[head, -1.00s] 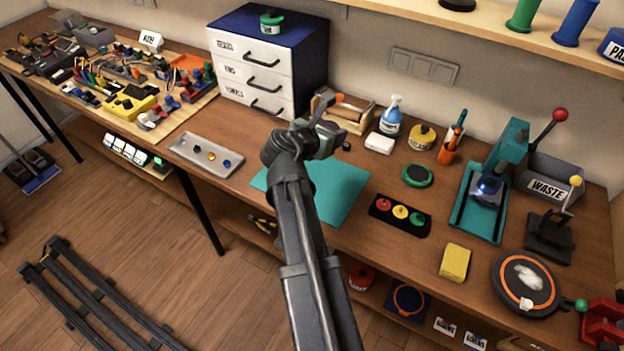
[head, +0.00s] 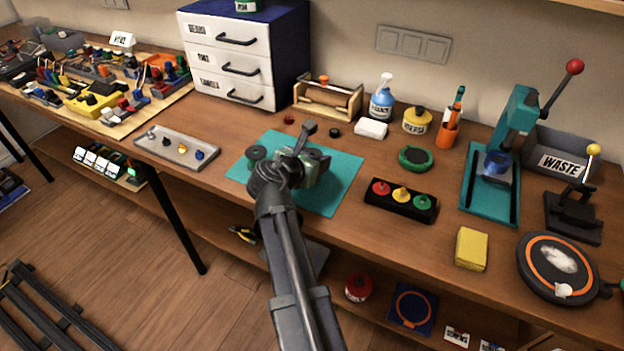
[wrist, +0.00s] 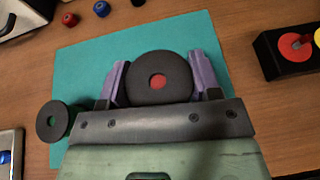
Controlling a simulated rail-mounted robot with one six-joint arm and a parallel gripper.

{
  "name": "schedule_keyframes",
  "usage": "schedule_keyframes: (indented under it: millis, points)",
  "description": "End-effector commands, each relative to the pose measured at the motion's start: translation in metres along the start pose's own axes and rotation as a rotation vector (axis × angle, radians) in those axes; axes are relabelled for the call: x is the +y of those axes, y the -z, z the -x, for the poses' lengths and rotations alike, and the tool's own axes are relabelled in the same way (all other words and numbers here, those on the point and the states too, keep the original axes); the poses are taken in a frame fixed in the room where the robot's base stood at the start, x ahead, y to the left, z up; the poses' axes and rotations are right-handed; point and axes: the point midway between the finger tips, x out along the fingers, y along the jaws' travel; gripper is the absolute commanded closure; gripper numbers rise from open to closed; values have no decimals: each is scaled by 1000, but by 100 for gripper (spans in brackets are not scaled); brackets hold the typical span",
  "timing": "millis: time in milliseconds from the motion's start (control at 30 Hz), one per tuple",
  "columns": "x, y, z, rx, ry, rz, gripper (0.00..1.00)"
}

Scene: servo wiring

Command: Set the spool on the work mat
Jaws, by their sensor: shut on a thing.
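The spool (wrist: 135,82), a black disc with a red centre, sits between the purple fingers of my gripper (wrist: 158,75) in the wrist view. The gripper is shut on it. The teal work mat (wrist: 85,60) lies flat beneath the gripper and the spool. In the head view, my gripper (head: 310,160) is over the middle of the mat (head: 340,185), and the arm hides part of the mat. There the spool cannot be told clearly from the gripper. I cannot tell whether the spool touches the mat.
A grey tray (head: 165,151) stands left of the mat. A black holder (head: 390,210) with red, yellow and green pieces is to the right. A wooden roll holder (head: 312,105) and small red (head: 289,119) and black (head: 335,132) pieces lie behind.

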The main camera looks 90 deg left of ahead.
Motion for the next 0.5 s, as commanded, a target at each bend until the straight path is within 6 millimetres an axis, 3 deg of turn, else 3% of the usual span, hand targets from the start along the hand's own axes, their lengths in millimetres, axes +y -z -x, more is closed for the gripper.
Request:
schedule_keyframes:
  millis: [33,167,500]
  points:
    - [0,16,-7,0,0,0,68]
    - [0,39,-16,0,0,0,68]
    - [0,37,-16,0,0,0,68]
